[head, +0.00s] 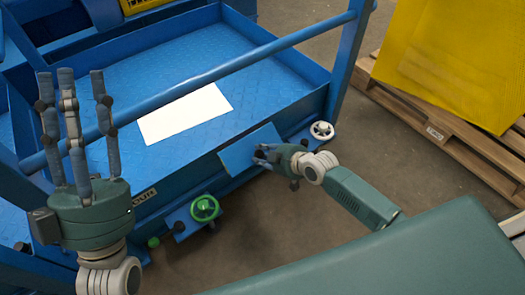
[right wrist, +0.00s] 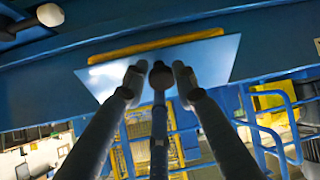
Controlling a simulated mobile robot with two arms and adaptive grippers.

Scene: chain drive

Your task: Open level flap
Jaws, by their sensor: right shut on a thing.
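The level flap (head: 245,150) is a flat blue panel on the front side of the blue machine. It stands tilted out from that side. My right gripper (head: 265,155) is at its right part, shut on it. In the right wrist view the flap (right wrist: 215,60) shows as a pale blue plate with the fingers (right wrist: 160,82) against it. A dark round piece sits between the fingertips; I cannot tell if it is a knob or a finger part. My left gripper (head: 72,80) is open and empty, fingers pointing up, in front of the machine's left part.
A green handwheel (head: 205,208) and a white handwheel (head: 322,130) sit on the machine's lower front. A blue rail (head: 240,70) crosses above the tray, where a white sheet (head: 185,112) lies. A wooden pallet (head: 450,130) stands at right. Floor between is clear.

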